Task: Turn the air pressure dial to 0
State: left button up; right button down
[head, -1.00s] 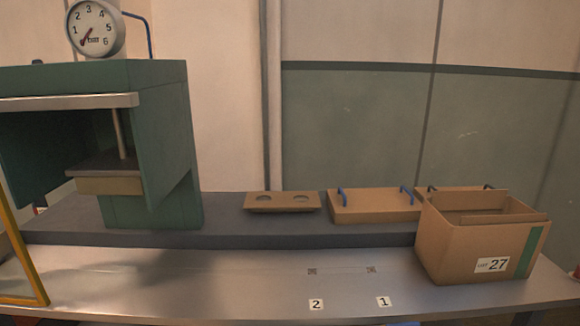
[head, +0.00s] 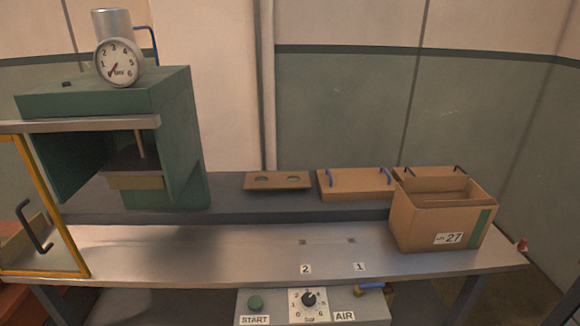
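The air pressure dial is a black knob (head: 308,299) on a white numbered plate, on a grey control box (head: 262,317) under the table's front edge in the head view. Its mark seems to point roughly upward, near the middle of the scale, but is too small to read exactly. A label reading AIR (head: 344,316) is right of the dial. A round gauge (head: 120,63) on top of the green chamber has its red needle pointing to the lower left, at the low end. Neither of my grippers is in view.
A green button (head: 255,303) labelled START is left of the dial, and a blue-handled valve (head: 371,287) is to its right. A yellow-framed door (head: 54,205) stands open at the left. A cardboard box (head: 415,232) sits on the right of the table (head: 200,250); the table's middle is clear.

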aim_at(308, 299)
jog(key=k+l, duration=0.25)
jog(key=k, duration=0.25)
jog(key=k+l, duration=0.2)
jog(key=k, duration=0.25)
